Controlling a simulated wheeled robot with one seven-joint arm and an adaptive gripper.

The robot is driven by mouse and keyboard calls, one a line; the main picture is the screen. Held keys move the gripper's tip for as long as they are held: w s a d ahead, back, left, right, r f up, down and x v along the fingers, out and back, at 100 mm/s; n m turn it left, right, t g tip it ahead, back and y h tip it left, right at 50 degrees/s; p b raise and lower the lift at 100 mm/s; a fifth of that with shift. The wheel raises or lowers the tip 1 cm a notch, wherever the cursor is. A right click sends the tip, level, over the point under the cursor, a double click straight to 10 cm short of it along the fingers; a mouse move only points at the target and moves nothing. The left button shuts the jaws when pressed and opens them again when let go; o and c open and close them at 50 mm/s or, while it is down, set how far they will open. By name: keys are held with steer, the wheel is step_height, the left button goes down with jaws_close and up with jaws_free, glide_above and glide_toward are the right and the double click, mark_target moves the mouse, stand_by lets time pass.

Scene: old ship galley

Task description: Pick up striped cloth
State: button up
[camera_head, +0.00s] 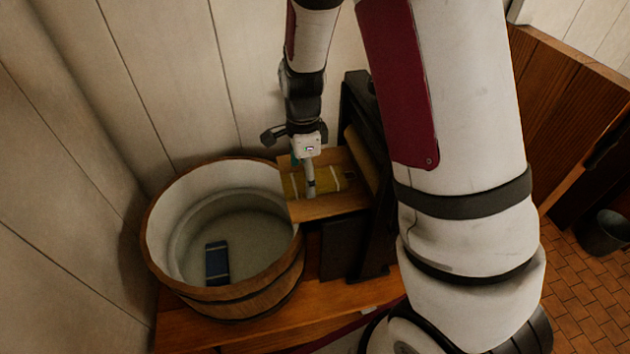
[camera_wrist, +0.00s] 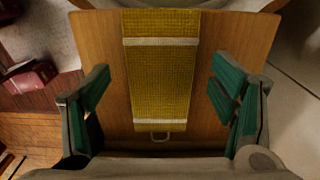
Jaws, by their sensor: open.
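A yellow cloth with pale cross stripes (camera_wrist: 160,85) lies flat on a wooden board in the wrist view. A small metal loop shows at its near end. The cloth (camera_head: 328,183) also shows in the head view, partly hidden behind my gripper. My gripper (camera_wrist: 161,88) is open and empty, its green-padded fingers apart on either side of the cloth. In the head view my gripper (camera_head: 305,172) points down over the board. A dark blue piece with pale bands (camera_head: 217,263) lies inside the tub.
The round wooden tub (camera_head: 165,273) stands left of the board (camera_head: 335,206). A dark upright frame with a roller (camera_head: 361,157) stands just right of the cloth. Plank walls are close behind and left. A dark bucket (camera_head: 605,233) sits on the tiled floor at far right.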

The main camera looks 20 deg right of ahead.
steer(key=shift+f, duration=0.7)
steer(key=c, duration=1.4)
steer(key=shift+o, duration=0.2)
steer(key=shift+r, duration=0.1)
step_height(320, 180, up, 9)
steer(key=f, duration=0.2)
steer(key=w+f+p, duration=0.1)
steer(key=f, duration=0.1)
steer(key=d+f+p, duration=0.1)
steer(key=f, duration=0.1)
steer(key=shift+w+f, duration=0.2)
steer(key=shift+d+f+b, duration=0.2)
steer(key=shift+f, duration=0.4)
steer(key=shift+d+f+b, duration=0.15)
steer(key=shift+f, duration=0.45)
